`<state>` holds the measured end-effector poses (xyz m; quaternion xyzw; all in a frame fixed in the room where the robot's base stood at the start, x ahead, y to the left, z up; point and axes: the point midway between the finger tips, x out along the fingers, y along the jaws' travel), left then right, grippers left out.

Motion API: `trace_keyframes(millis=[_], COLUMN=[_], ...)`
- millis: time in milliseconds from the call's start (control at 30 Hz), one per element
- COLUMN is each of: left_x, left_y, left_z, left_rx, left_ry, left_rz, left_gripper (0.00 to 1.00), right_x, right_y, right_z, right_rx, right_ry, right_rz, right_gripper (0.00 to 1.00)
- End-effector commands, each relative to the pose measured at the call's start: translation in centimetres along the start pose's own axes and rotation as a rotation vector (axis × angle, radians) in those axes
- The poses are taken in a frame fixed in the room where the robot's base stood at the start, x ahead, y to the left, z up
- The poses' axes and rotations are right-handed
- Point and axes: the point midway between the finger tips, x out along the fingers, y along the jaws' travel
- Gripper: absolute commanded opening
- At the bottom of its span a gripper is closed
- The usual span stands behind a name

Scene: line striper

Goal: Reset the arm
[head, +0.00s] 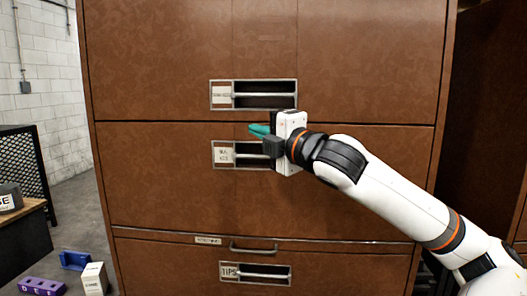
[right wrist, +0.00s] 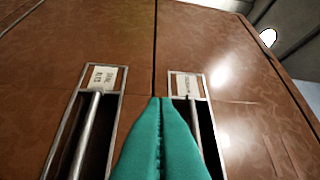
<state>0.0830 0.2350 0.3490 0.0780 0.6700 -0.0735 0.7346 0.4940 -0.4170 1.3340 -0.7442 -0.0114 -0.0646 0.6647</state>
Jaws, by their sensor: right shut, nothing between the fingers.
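My right arm reaches in from the right in the head view. Its gripper (head: 258,131) has teal fingers and is in front of a brown drawer cabinet (head: 160,180), by the middle drawer's handle. In the right wrist view the teal fingers (right wrist: 160,105) are pressed together with nothing between them. They lie between two labelled handle recesses, overlapping the seam between two drawers in the picture. I cannot tell whether they touch the cabinet. My left gripper is not in view.
The cabinet's top handle (head: 265,95) is just above the gripper, and a lower handle (head: 255,273) is below. A purple block (head: 42,287), a blue item (head: 74,260) and a white box (head: 95,279) are at the lower left. A black mesh cabinet (head: 25,155) stands at the left.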

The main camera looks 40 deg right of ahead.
Motion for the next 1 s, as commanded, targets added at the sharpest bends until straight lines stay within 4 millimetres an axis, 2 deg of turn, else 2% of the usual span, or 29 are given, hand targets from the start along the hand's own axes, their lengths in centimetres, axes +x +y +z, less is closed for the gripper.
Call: trace_keyframes(millis=[100, 367, 467, 567, 667, 700, 767, 800, 867, 900, 1000], left_x=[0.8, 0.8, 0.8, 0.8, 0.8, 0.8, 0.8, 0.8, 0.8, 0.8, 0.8], left_y=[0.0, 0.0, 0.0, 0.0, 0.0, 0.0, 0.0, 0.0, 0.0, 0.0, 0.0], left_z=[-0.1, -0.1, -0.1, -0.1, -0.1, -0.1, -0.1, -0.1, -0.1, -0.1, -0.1], left_rx=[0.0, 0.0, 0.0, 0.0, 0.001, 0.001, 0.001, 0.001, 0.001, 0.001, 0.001], left_ry=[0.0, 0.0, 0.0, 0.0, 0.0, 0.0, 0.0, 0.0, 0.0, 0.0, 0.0], left_rz=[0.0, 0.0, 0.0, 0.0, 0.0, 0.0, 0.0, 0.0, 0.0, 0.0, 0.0], left_gripper=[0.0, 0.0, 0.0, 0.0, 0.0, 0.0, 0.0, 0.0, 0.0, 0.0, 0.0], right_x=[-0.8, -1.1, -0.8, -0.2, 0.3, 0.3, 0.0, -0.4, -1.3, -2.1, -4.7], right_y=[0.1, 0.0, 1.1, 4.8, 10.9, 13.7, 17.9, 20.7, 24.7, 27.3, 33.5], right_z=[0.1, 0.0, 0.1, 0.3, 1.1, 1.5, 2.3, 3.0, 4.1, 4.9, 7.2], right_rx=[-0.001, -0.002, 0.016, 0.074, 0.17, 0.215, 0.285, 0.331, 0.399, 0.444, 0.56], right_ry=[-0.002, -0.002, -0.001, 0.006, 0.024, 0.036, 0.055, 0.071, 0.097, 0.117, 0.174], right_rz=[-0.002, 0.001, 0.021, 0.083, 0.186, 0.235, 0.308, 0.357, 0.431, 0.48, 0.602], right_gripper=[0.0, 0.0, 0.0, 0.0, 0.0, 0.0, 0.0, 0.0, 0.0, 0.0, 0.0])
